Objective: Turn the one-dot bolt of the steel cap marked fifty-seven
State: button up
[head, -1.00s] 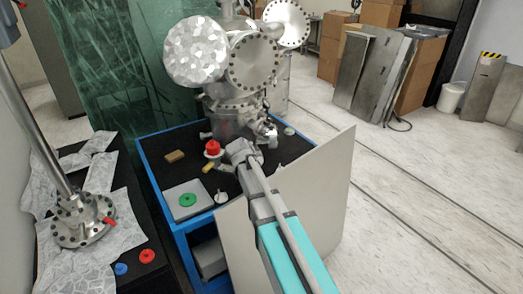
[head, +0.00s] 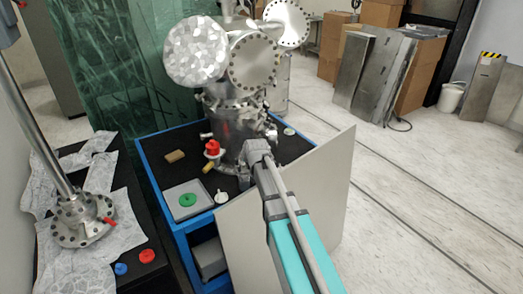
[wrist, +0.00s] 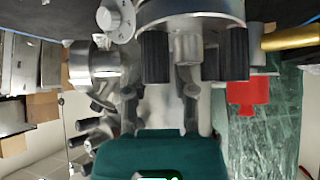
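A steel vacuum chamber (head: 232,130) with several bolted round flanges stands on the black-topped blue cart. I cannot read any mark fifty-seven or make out a one-dot bolt. My gripper (head: 260,147) is at the chamber's lower right side in the head view, where its fingertips are hidden. In the wrist view my gripper (wrist: 195,55) has its two dark fingers spread apart. A short steel cylinder (wrist: 188,48) shows between them, with gaps on both sides. A wide round steel part (wrist: 190,10) lies just beyond the fingertips, cut off by the top edge.
A red fitting (head: 212,147) and a brass piece (head: 208,168) sit left of my gripper. A white numbered knob (wrist: 116,20) is close by in the wrist view. A pale panel (head: 310,195) leans at the cart's right front. A grey box (head: 187,200) carries a green ring.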

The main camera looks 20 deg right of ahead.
jog(key=shift+n+g+y, duration=0.3)
jog(key=shift+n+y, duration=1)
jog(key=shift+n, duration=0.5)
jog(key=p+v, duration=0.9)
jog(key=v, duration=0.4)
jog(key=shift+s+d+r+p, duration=0.15)
jog(key=shift+s+r+p, duration=0.1)
jog(key=shift+p, duration=0.15)
jog(key=shift+o, duration=1.4)
jog(key=shift+s+f, duration=0.1)
jog(key=shift+s, duration=0.05)
jog(key=s+a+f+m+g+h, duration=0.1)
jog(key=s+g, duration=0.3)
jog(key=s, duration=0.6)
jog(key=s+a+f+m+g+h, duration=0.2)
jog(key=s+f+m+g, duration=0.1)
jog(key=s, duration=0.7)
jog(key=shift+a+f+g, duration=0.4)
jog(key=shift+f+g, duration=0.25)
jog(key=shift+g, duration=0.05)
